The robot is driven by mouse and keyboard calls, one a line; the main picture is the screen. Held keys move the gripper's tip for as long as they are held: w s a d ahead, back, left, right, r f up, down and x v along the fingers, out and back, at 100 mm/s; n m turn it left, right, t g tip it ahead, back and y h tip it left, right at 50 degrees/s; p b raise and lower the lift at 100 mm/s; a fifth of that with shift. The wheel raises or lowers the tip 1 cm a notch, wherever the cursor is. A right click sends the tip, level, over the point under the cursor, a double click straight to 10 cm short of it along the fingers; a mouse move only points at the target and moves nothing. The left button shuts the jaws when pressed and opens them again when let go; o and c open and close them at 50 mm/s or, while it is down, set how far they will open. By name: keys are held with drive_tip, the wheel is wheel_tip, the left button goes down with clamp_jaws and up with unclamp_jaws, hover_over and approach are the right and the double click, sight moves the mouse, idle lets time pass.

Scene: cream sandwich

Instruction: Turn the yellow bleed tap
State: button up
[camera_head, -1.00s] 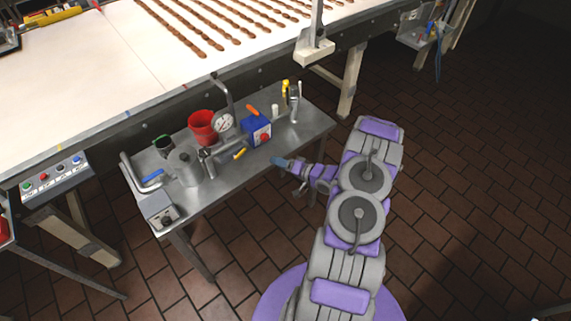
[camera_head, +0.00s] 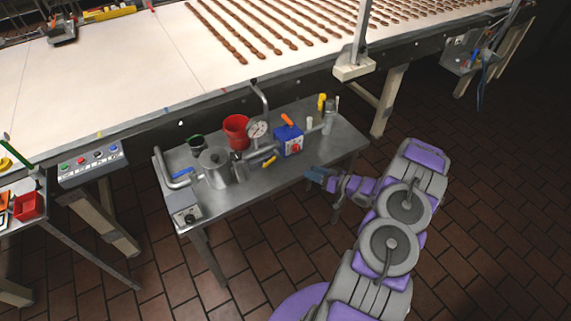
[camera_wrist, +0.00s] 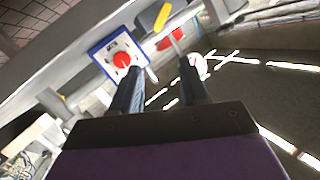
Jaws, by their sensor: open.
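A small yellow lever (camera_head: 270,161) sits low on the front of the pipework on a steel bench, just left of a blue box (camera_head: 289,141) with a red knob. I take it as the bleed tap; a second yellow part (camera_head: 322,102) stands at the bench's back right. My gripper (camera_head: 318,175) is at the bench's front edge, right of the lever and apart from it. In the wrist view my gripper (camera_wrist: 160,85) is open with nothing between its fingers. Beyond them show the blue box (camera_wrist: 117,55) and a yellow piece (camera_wrist: 162,17), probably the lever.
The steel bench (camera_head: 225,208) also holds a red bucket (camera_head: 237,132), a pressure gauge (camera_head: 257,129), a metal pot (camera_head: 214,168) and a blue-handled pipe (camera_head: 178,176). A conveyor (camera_head: 120,75) runs behind it. The tiled floor (camera_head: 500,220) at right is clear.

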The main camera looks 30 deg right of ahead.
drive_tip(key=w+d+n+y+b, duration=0.1)
drive_tip(key=n, duration=0.6)
drive_tip(key=n+g+y+b, duration=0.1)
drive_tip(key=n+g+b, duration=0.45)
drive_tip(key=n, duration=1.75)
approach(275, 159)
drive_tip(key=shift+t, duration=0.85)
drive_tip(key=x, duration=0.2)
drive_tip(key=b+x, duration=0.1)
drive_tip(key=x, duration=0.2)
drive_tip(key=f+b+x, duration=0.1)
drive_tip(key=x, duration=0.2)
drive_tip(key=shift+s+a, duration=0.1)
drive_tip(key=shift+s, duration=0.25)
clamp_jaws()
